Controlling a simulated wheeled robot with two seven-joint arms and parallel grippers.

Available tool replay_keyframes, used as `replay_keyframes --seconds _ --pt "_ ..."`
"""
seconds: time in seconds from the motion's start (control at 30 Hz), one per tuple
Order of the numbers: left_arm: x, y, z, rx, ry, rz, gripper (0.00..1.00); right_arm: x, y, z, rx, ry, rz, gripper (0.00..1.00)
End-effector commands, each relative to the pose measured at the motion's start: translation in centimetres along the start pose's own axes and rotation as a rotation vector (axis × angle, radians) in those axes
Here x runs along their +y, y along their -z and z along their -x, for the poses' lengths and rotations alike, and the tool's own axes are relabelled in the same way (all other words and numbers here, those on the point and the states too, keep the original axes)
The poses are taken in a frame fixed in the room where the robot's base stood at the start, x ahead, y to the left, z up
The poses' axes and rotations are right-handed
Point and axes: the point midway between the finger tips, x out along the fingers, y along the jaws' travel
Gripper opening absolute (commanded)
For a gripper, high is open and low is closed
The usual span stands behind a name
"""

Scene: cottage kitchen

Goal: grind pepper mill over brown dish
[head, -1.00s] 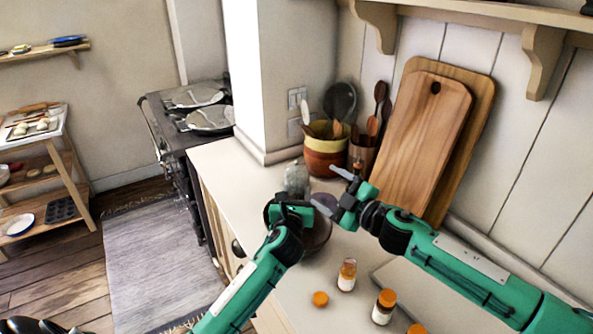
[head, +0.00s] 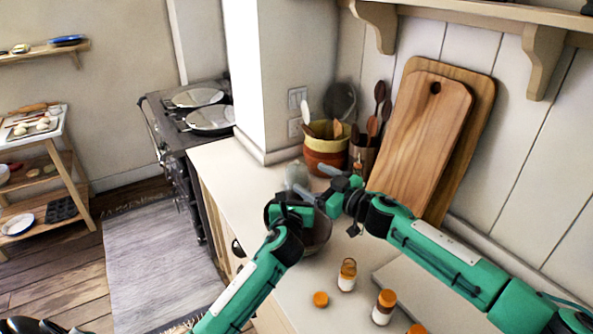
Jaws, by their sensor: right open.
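The brown dish (head: 318,238) is a dark round bowl on the pale counter, partly hidden behind my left gripper. My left gripper (head: 290,211) is over the dish's left side; its fingertips are hidden, so I cannot tell whether it holds anything. My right gripper (head: 309,178) is open, just beyond the dish, with its grey fingers pointing left. A clear glass vessel (head: 297,175) stands close to its fingertips; I cannot tell whether they touch. A small brown-topped object (head: 358,166) shows behind the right gripper, mostly hidden. I cannot clearly identify the pepper mill.
A yellow-and-rust crock (head: 325,152) of utensils stands behind. Wooden cutting boards (head: 422,135) lean on the wall. Orange-capped jars (head: 347,275) (head: 384,307) and an orange lid (head: 320,299) stand at the front of the counter. The counter's left strip is clear.

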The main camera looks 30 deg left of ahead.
Motion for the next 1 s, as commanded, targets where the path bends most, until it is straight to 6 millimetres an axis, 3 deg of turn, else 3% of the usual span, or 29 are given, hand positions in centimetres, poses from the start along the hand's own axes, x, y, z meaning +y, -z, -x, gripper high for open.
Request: replay_keyframes --seconds 0.2,0.4,0.9,0.93,1.0 --pt "0.0 -0.1 0.0 -0.001 0.000 0.000 0.22 0.0 0.1 -3.4 0.001 -0.001 0.000 0.75" --pt "0.0 -0.1 0.0 -0.001 0.000 0.000 0.22 0.0 0.1 -5.5 0.000 -0.001 0.002 0.75" --pt "0.0 -0.1 0.0 -0.001 0.000 0.000 0.22 0.0 0.0 -6.6 0.000 -0.001 0.002 0.75" --pt "0.0 -0.1 0.0 -0.001 0.000 0.000 0.22 0.0 0.0 -6.6 0.000 -0.001 0.002 0.73" --pt "0.0 -0.1 0.0 -0.001 0.000 0.000 0.22 0.0 0.0 -6.6 0.000 -0.001 0.002 0.59"
